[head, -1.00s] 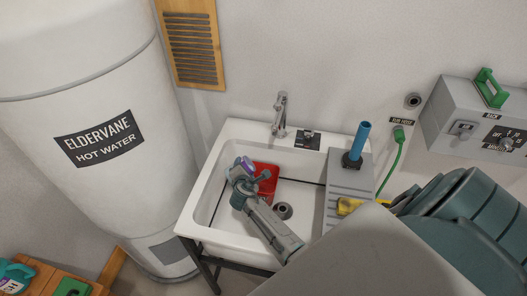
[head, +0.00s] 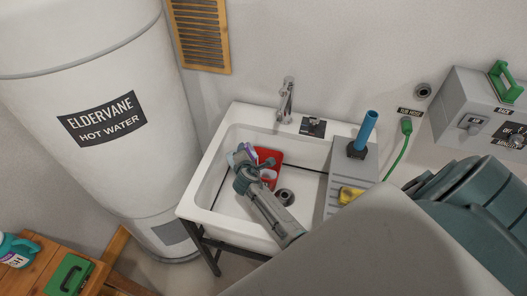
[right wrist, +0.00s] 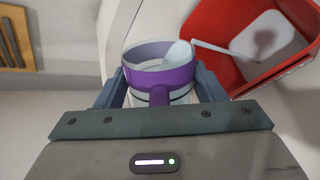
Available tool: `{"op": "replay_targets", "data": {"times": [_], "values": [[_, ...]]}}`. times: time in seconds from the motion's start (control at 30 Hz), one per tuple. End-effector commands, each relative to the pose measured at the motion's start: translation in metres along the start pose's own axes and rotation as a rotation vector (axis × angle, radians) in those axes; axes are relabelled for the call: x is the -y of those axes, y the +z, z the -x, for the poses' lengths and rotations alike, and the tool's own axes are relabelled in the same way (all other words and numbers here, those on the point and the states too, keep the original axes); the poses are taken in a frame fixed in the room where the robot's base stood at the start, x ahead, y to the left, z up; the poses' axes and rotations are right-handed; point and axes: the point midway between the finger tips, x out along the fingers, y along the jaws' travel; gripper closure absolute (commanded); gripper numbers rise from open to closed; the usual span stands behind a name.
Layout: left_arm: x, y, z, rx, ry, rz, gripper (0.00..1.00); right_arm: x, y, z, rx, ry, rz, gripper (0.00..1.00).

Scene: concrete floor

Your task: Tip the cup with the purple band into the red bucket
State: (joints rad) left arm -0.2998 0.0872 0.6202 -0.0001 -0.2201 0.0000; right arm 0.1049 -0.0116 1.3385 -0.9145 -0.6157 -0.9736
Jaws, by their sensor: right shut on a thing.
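The cup with the purple band (right wrist: 172,78) is held between the fingers of my right gripper (right wrist: 160,88) in the right wrist view. In the head view the gripper (head: 243,160) is over the sink's left part, largely hiding the cup. The cup is tilted toward the red bucket (right wrist: 213,22). A pale stream (right wrist: 212,47), apparently liquid, runs from its mouth over the bucket's near rim, and a pale patch (right wrist: 268,42) shows on the bucket's inside. The red bucket (head: 267,155) stands in the sink, partly behind the gripper. My left gripper is out of view.
The white sink (head: 219,165) has a tap (head: 287,98) at the back. A ribbed drainboard (head: 338,178) on its right holds a blue-handled tool (head: 368,130) and a yellow item (head: 350,195). A water tank (head: 90,60) stands close on the left.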

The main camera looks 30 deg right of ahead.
Motion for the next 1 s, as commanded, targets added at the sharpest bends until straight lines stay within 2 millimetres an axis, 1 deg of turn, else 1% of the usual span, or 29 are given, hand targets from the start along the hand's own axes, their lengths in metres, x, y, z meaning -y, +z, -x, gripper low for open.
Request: {"op": "replay_targets", "data": {"times": [0.07,0.17,0.4,0.63,0.87,1.0], "values": [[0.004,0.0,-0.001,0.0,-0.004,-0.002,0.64,0.001,0.0,-0.001,-0.003,0.0,-0.006,0.71],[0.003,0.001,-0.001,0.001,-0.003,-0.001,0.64,0.0,-0.001,-0.002,-0.007,0.0,-0.012,0.71],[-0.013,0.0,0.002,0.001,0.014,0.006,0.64,-0.001,-0.001,-0.002,-0.015,0.001,-0.025,0.71],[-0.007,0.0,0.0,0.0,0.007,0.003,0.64,0.001,-0.004,-0.004,-0.028,0.001,-0.046,0.71],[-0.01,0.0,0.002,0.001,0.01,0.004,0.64,-0.001,-0.005,-0.004,-0.036,0.001,-0.061,0.71],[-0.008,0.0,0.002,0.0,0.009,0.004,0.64,-0.001,-0.006,-0.004,-0.042,0.002,-0.071,0.71]]}}
